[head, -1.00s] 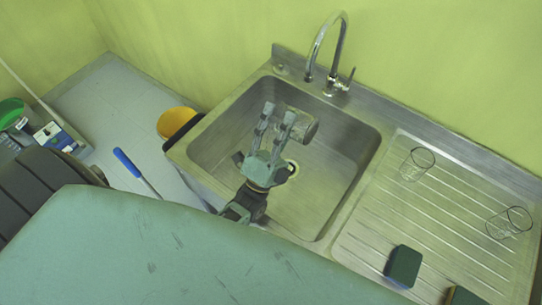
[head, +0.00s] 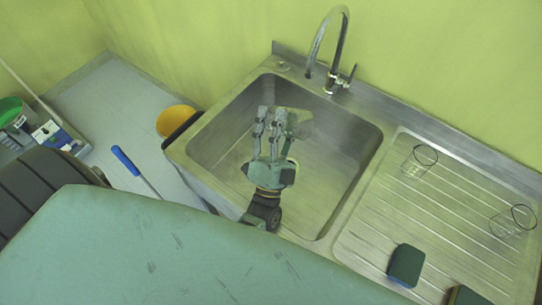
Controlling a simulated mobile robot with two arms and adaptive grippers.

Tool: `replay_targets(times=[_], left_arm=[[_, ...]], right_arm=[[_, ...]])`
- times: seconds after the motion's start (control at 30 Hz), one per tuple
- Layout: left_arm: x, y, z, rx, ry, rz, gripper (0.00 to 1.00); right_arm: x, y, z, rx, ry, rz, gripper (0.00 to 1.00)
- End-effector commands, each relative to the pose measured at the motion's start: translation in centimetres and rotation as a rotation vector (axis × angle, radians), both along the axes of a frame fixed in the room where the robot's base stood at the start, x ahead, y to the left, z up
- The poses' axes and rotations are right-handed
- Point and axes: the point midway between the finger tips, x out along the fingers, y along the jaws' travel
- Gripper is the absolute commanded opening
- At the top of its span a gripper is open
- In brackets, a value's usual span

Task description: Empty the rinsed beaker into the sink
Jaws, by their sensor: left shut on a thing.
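The beaker (head: 299,124) is a clear glass vessel, tilted on its side over the sink basin, with its outline faint against the steel. My left gripper (head: 267,116) is shut on it, and the fingers hide its left part. I cannot tell whether liquid is in it. The steel sink (head: 325,185) lies below the gripper and beaker, and its basin looks otherwise empty. The drain is mostly hidden behind the gripper. My right gripper is not in view.
A tall faucet (head: 343,50) stands at the back rim. Two glass beakers (head: 419,162) (head: 513,221) stand on the ribbed drainboard (head: 440,210) at right, with a green sponge (head: 405,265) near its front. A yellow object (head: 176,120) is left of the sink.

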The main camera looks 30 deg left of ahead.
Motion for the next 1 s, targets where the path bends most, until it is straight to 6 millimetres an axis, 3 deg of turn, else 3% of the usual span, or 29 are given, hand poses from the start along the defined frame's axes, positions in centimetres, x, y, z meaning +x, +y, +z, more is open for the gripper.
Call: replay_targets(times=[0.23, 1.0], left_arm=[[0.05, 0.42, 0.46, -0.130, 0.017, 0.001, 0.24], [0.05, 0.45, 0.11, -0.121, 0.015, 0.000, 0.24]], right_arm=[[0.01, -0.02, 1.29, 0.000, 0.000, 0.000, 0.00], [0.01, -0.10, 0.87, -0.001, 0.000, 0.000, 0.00]])
